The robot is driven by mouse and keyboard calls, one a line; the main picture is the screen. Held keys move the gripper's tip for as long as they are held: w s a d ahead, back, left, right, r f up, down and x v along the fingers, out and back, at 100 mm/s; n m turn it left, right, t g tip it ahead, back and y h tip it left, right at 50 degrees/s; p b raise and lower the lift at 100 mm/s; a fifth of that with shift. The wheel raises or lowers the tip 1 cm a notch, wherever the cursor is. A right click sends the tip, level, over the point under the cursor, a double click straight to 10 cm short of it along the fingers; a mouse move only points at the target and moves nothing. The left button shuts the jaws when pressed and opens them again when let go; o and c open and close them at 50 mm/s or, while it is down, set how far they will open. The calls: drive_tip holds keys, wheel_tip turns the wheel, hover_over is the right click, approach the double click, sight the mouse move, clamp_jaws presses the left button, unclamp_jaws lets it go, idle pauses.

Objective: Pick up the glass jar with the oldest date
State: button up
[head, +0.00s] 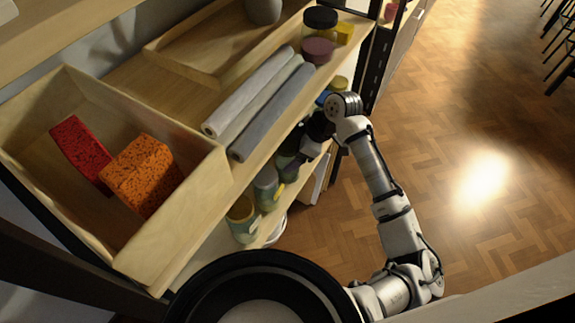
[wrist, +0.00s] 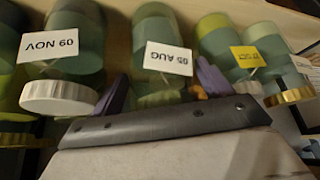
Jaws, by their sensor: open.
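Several glass jars with greenish contents stand in a row on the lower shelf, seen upside down in the wrist view. The left jar (wrist: 68,52) has a white lid and a white label that seems to read 09 NOV. Another jar with a gold lid (wrist: 289,97) is at far right. My gripper (wrist: 165,88) is open, its purple fingers on either side of the middle jar, without visible grip.
In the head view, an open wooden box (head: 180,235) on the upper shelf holds a red block (head: 80,150) and an orange block (head: 143,175). Grey rolls (head: 270,108), a wooden tray (head: 185,62) and a black-lidded jar (head: 320,20) are farther along.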

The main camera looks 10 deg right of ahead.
drive_tip(key=shift+w+a+f, duration=0.1)
drive_tip(key=shift+a+f, duration=0.1)
drive_tip(key=shift+f, duration=0.2)
drive_tip(key=shift+r, duration=0.1)
clamp_jaws()
